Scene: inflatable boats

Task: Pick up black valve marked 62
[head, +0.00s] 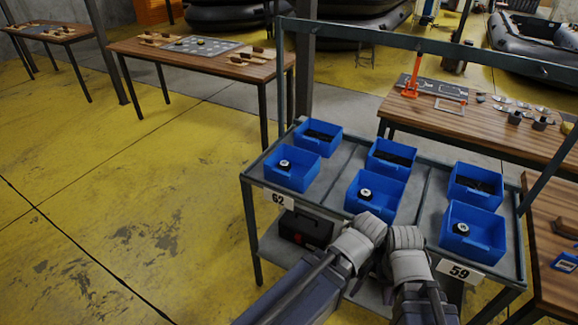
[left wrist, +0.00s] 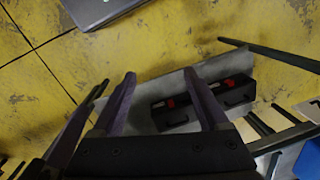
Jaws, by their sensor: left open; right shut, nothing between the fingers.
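A black round valve with a pale centre (head: 284,164) lies in the front-left blue bin (head: 300,180), above the label 62 (head: 278,200) on the cart's front edge. Similar valves lie in the middle front bin (head: 365,194) and the right front bin (head: 461,228). My right gripper (head: 405,245) is low in front of the cart, right of the label 62; its fingers are hard to make out. My left arm ends beside it. In the left wrist view my left gripper (left wrist: 160,80) is open and empty, above the cart's lower shelf and the floor.
Three back bins hold dark parts. Label 59 (head: 459,271) is at the cart's right front. Black cases (left wrist: 200,102) sit on the lower shelf. Cart posts and an upper bar frame the bins. A wooden table (head: 200,60) stands back left; the yellow floor at left is clear.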

